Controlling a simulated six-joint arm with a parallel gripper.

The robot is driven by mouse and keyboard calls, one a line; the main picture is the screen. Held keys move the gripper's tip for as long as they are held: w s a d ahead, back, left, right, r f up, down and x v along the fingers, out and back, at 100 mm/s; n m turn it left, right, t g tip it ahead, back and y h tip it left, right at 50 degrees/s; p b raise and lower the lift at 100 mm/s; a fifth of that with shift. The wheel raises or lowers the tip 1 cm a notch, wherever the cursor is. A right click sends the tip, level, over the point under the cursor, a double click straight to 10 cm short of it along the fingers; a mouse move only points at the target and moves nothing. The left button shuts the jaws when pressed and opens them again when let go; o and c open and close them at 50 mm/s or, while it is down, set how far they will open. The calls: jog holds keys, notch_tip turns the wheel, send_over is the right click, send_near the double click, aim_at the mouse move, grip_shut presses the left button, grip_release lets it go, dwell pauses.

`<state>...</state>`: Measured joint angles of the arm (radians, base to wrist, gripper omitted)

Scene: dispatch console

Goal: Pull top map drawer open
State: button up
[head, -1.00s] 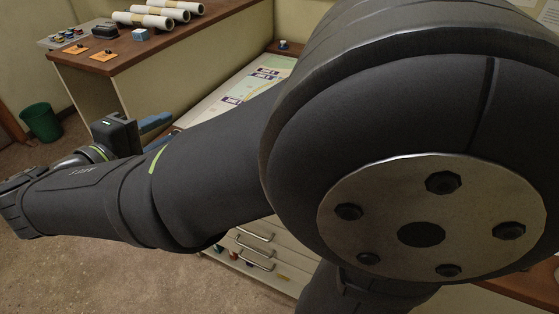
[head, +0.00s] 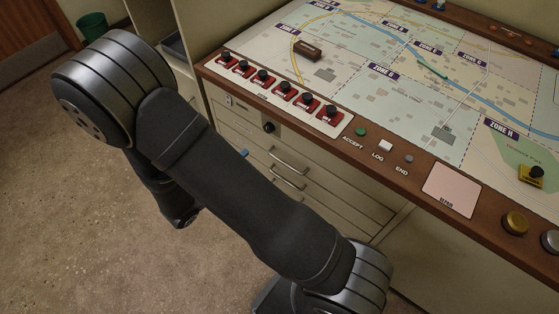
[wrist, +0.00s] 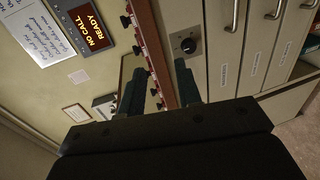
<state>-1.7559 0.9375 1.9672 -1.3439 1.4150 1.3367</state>
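The top map drawer (head: 310,171) is in the front of the console, under the wooden edge and the dark knob. It looks shut, with a metal bar handle (head: 289,160). In the wrist view, which is turned sideways, its handle (wrist: 233,15) is at the upper right. My gripper (wrist: 159,84) shows two dark teal fingers apart, with nothing held between them. They point towards the console edge and knob panel, with the drawer handle off to their right in the picture. In the head view my arm hides the gripper.
A dark knob (wrist: 189,45) sticks out beside the fingers. More drawers with handles (wrist: 273,10) lie below. Open floor (head: 60,190) is on the left.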

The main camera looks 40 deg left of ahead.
notch_tip(320, 180, down, 18)
jog(key=x, duration=1.7)
jog(key=shift+w, duration=0.25)
grip_shut()
